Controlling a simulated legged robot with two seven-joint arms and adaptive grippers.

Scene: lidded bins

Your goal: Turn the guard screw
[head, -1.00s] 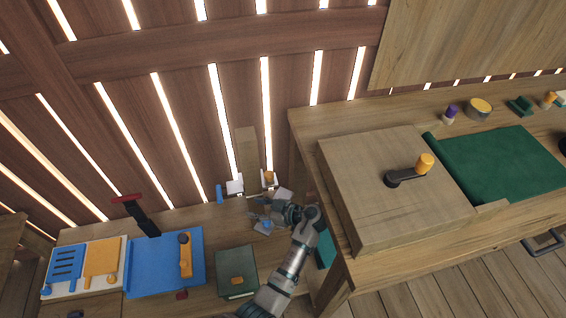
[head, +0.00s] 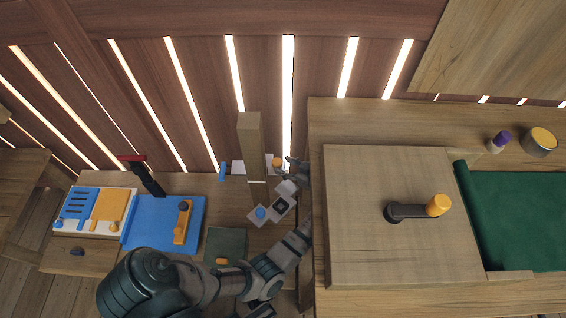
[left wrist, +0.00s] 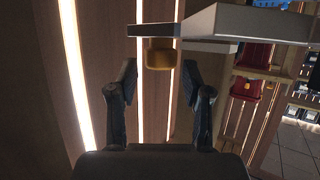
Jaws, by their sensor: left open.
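I take the small orange knob (head: 277,162) beside the wooden post (head: 250,155) to be the guard screw. It sits by a white plate (head: 240,168) on the lower bench. In the left wrist view the orange knob (left wrist: 159,55) hangs under a pale plate (left wrist: 222,24), ahead of and between my fingertips. My left gripper (head: 296,164) is just right of the knob in the head view. In the left wrist view my left gripper (left wrist: 164,80) is open, with nothing between its fingers. My right gripper is not in view.
The higher workbench (head: 318,250) stands close to the right of my left arm, carrying a wooden box with a crank (head: 410,211) and a green cloth (head: 520,220). Blue and orange panels (head: 150,225) lie on the lower bench at left. The slatted wall rises behind.

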